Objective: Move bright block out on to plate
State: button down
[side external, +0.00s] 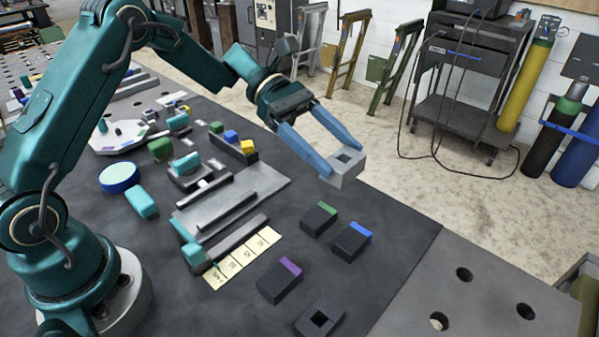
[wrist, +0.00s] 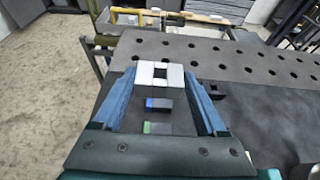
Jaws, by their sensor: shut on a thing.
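My gripper (side external: 345,160) is shut on a light grey block (side external: 348,172) with a square hole and holds it in the air above the right side of the dark table. In the wrist view the light block (wrist: 160,68) sits between the two blue fingertips. A flat grey plate (side external: 265,187) with raised bars lies mid-table, left of and below the held block. A white many-sided plate (side external: 105,146) with small pieces on it lies at the back left. I cannot tell which plate the task means.
Dark blocks with green (side external: 319,218), blue (side external: 352,239) and purple (side external: 280,280) ends lie at front right, near a dark holed block (side external: 320,318). A cream marked strip (side external: 243,259) lies by the bars. A blue disc (side external: 118,178) is at left. A perforated grey surface (side external: 475,285) adjoins right.

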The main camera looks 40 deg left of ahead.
jog(key=f, duration=0.2)
send_over(375, 267)
notch_tip(375, 267, down, 7)
jog(key=shift+f, duration=2)
jog(key=shift+f, duration=0.1)
grip_release()
